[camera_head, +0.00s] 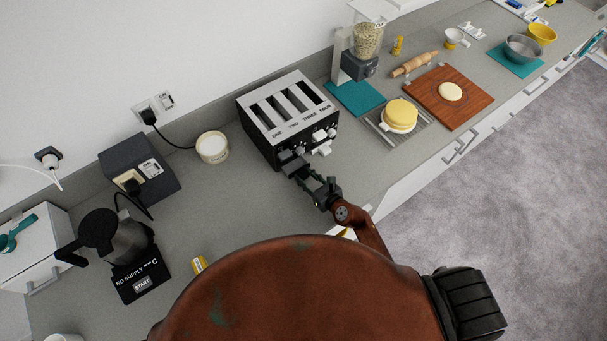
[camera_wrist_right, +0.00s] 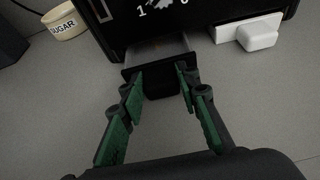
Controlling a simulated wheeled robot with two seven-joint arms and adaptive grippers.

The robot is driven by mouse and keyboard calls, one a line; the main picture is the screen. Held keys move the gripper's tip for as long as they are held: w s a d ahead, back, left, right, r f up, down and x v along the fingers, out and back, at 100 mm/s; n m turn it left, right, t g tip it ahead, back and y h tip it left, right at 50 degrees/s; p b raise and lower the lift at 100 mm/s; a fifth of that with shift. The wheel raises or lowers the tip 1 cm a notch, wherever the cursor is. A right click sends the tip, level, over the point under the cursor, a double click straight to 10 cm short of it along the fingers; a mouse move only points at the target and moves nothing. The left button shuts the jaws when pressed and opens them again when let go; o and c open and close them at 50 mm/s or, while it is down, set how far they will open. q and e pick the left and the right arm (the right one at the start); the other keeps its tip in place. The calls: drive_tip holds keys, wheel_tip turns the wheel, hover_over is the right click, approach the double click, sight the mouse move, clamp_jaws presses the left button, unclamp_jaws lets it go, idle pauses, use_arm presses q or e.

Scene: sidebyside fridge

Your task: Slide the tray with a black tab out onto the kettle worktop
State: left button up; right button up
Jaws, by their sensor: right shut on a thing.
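The black toaster (camera_head: 288,112) with a silver slotted top stands against the wall on the grey worktop (camera_head: 265,205). At its lower front, a metal tray (camera_wrist_right: 158,50) with a black tab (camera_wrist_right: 160,82) sticks out a little way; the rest is hidden inside the toaster. My right gripper (camera_head: 302,172) is at the toaster's near-left front, and its green-padded fingers are shut on the black tab in the wrist view (camera_wrist_right: 160,84). A white tab (camera_head: 323,149) sits to the right of the black one. The dark kettle (camera_head: 128,238) stands at the left. My left gripper is not in view.
A sugar pot (camera_head: 212,147) stands left of the toaster. A dark socket box (camera_head: 140,165) with cords is near the kettle. A teal mat (camera_head: 355,98) and a cooling rack (camera_head: 374,122) lie to the right. Worktop between kettle and toaster is mostly clear.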

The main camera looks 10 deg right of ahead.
drive_tip(key=shift+s+d+f, duration=0.1)
drive_tip(key=shift+s+d, duration=0.3)
drive_tip(key=shift+s, duration=0.6)
drive_tip(key=shift+s+d+r, duration=0.1)
drive_tip(key=shift+s+d, duration=0.3)
drive_tip(key=shift+s, duration=0.6)
drive_tip(key=shift+s+d+f, duration=0.1)
drive_tip(key=shift+s+d, duration=0.3)
drive_tip(key=shift+s, duration=0.6)
drive_tip(key=shift+s+d+b, duration=0.15)
drive_tip(key=shift+s+d, duration=0.2)
drive_tip(key=shift+s, duration=0.5)
drive_tip(key=shift+s+d+b, duration=0.15)
drive_tip(key=shift+s+d, duration=0.25)
drive_tip(key=shift+s, duration=0.5)
drive_tip(key=shift+s+d+b, duration=0.15)
drive_tip(key=shift+s+d, duration=0.2)
drive_tip(key=shift+s, duration=0.5)
drive_tip(key=shift+s+d+b, duration=0.3)
drive_tip(key=shift+s, duration=0.5)
drive_tip(key=shift+s+d+b, duration=0.35)
drive_tip(key=shift+s, duration=0.5)
drive_tip(key=shift+s+d+b, duration=0.3)
drive_tip(key=shift+s, duration=0.5)
drive_tip(key=s, duration=0.1)
drive_tip(key=s+d+b, duration=0.1)
drive_tip(key=s+b, duration=0.1)
drive_tip(key=shift+s+d, duration=0.25)
drive_tip(key=shift+s, duration=0.1)
drive_tip(key=shift+a, duration=0.1)
